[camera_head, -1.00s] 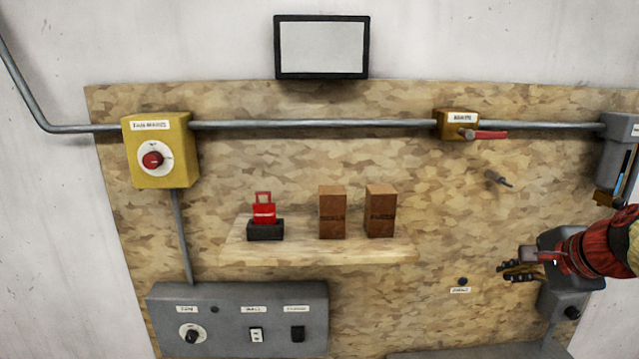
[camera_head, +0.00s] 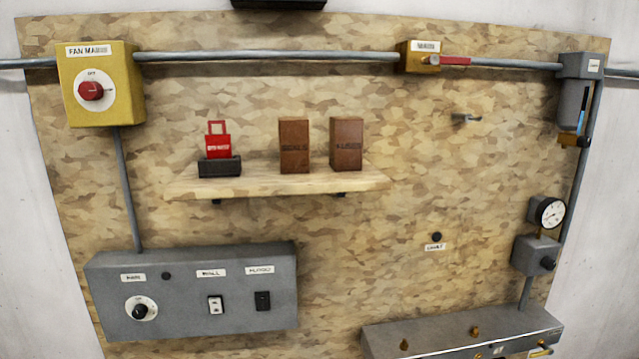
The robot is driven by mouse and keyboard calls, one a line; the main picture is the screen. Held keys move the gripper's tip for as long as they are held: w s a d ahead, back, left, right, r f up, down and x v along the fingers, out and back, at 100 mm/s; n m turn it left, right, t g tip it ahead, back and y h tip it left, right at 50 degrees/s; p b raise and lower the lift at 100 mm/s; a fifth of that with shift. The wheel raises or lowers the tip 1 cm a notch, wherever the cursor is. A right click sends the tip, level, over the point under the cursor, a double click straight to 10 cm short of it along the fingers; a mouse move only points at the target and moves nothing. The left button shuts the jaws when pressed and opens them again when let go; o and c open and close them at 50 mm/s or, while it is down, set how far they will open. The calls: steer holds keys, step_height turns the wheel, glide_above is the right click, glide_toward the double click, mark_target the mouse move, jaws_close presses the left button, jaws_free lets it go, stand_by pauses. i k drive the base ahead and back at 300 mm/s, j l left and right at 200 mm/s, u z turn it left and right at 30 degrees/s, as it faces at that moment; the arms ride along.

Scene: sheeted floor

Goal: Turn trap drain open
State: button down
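A grey trap-like housing (camera_head: 581,66) hangs at the end of the pipe at the upper right of the board. My gripper is not in this view.
A red lever on a yellow valve (camera_head: 425,58), a peg (camera_head: 466,119), a gauge (camera_head: 547,212) and a grey knob box (camera_head: 536,255) are nearby. A shelf (camera_head: 270,184) holds a red lock and two brown boxes. A grey manifold (camera_head: 440,338) is below.

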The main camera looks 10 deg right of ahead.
mark_target(584, 142)
steer(key=z, duration=1.3)
